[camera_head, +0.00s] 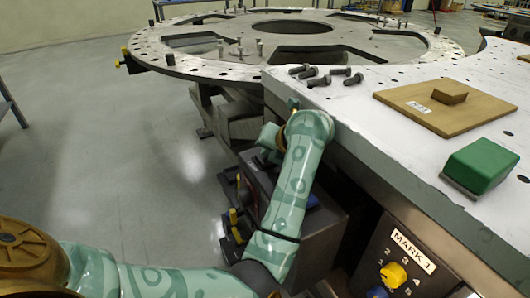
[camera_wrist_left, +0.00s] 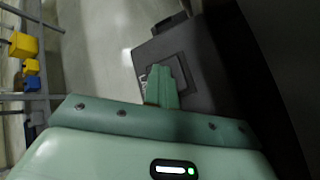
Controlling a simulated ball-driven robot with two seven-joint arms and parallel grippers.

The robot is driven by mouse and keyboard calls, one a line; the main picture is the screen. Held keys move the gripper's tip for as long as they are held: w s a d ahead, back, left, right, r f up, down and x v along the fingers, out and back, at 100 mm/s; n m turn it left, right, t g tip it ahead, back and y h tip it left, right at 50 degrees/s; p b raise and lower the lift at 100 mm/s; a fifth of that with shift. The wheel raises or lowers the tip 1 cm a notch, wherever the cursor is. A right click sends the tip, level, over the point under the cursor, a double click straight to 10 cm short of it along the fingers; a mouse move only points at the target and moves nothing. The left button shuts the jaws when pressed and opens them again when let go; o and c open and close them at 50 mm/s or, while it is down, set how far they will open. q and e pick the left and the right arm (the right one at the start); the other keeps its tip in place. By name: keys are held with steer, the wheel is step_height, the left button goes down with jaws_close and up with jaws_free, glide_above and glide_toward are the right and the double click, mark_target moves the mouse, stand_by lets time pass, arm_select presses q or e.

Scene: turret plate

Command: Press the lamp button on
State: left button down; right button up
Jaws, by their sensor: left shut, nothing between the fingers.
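My left gripper (camera_head: 268,138) is beside the table's near edge, above a dark box (camera_head: 260,190) under the table; its fingertips are hard to make out there. In the left wrist view, the shut, empty fingers (camera_wrist_left: 160,75) point at the dark box (camera_wrist_left: 200,60), over a darker panel with a small pale marking. I cannot tell whether the fingertips touch it. No lamp button can be clearly identified; the fingers hide part of the panel. My right gripper is not in view.
A white-topped table (camera_head: 360,110) holds several bolts (camera_head: 325,75), a brown board (camera_head: 445,105) and a green block (camera_head: 480,165). A MARK 1 panel (camera_head: 410,262) with a yellow knob (camera_head: 393,275) is below. A large round plate (camera_head: 290,40) stands behind.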

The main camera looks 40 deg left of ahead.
arm_select(q)
steer(key=shift+f, duration=0.25)
steer(key=shift+r, duration=0.1)
